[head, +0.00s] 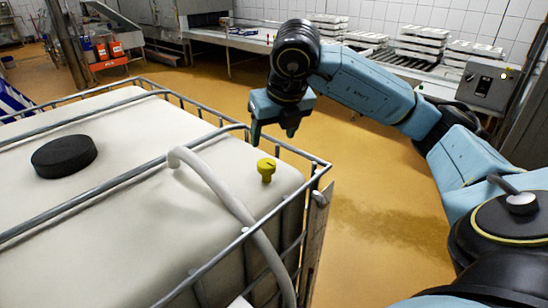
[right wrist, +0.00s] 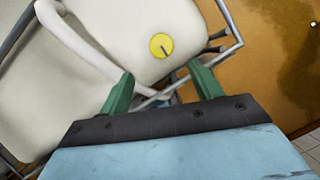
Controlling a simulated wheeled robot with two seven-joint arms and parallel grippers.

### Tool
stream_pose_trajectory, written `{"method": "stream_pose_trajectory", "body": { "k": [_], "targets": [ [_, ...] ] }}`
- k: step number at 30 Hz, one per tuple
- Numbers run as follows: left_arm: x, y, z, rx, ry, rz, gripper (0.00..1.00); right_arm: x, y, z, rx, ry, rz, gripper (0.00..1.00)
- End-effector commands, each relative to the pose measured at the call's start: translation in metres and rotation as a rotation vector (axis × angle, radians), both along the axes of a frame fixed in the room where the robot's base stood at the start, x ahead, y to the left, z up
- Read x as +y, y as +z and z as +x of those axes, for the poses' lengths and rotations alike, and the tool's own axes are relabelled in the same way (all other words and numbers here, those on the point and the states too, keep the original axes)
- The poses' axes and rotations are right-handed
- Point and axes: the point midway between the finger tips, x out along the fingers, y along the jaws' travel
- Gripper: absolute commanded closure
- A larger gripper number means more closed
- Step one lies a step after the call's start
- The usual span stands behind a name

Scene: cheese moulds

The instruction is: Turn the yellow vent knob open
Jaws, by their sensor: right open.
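The yellow vent knob (head: 266,169) stands on top of the white tank (head: 130,190), near its right corner beside a pale hose. In the right wrist view the knob (right wrist: 161,46) shows from above as a yellow disc with a dark line on it. My right gripper (head: 272,138) hangs above the tank's edge, a little beyond the knob and apart from it. Its green fingers (right wrist: 163,84) are spread with nothing between them, and the knob lies past the fingertips. My left gripper is not in view.
A grey metal cage (head: 97,203) surrounds the tank, with rails near the knob. The pale hose (head: 215,184) arches over the rail. A black lid (head: 64,156) sits on the tank's left. Open yellow floor (head: 390,225) lies to the right. White mould stacks (head: 420,45) stand at the back.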

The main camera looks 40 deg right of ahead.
Motion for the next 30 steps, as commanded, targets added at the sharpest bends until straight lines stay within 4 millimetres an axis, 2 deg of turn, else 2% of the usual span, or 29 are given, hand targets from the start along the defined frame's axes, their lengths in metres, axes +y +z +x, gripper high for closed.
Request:
{"method": "stream_pose_trajectory", "body": {
  "k": [5, 9, 15, 21, 29, 30],
  "targets": [
    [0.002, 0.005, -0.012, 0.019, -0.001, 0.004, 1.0, -0.007, -0.037, 0.011, 0.009, -0.006, -0.001, 0.36],
    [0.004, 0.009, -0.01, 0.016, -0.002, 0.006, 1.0, -0.01, -0.063, 0.022, 0.005, -0.006, 0.0, 0.36],
    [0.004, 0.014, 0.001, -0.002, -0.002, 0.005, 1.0, -0.013, -0.09, 0.034, 0.003, -0.004, 0.001, 0.36],
    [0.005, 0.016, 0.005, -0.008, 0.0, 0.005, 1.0, -0.015, -0.102, 0.038, 0.0, -0.004, -0.002, 0.36],
    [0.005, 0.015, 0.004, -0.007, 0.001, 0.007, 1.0, -0.015, -0.102, 0.038, 0.0, -0.004, -0.001, 0.36],
    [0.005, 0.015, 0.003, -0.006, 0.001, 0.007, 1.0, -0.015, -0.102, 0.038, 0.0, -0.004, -0.001, 0.41]
  ]
}}
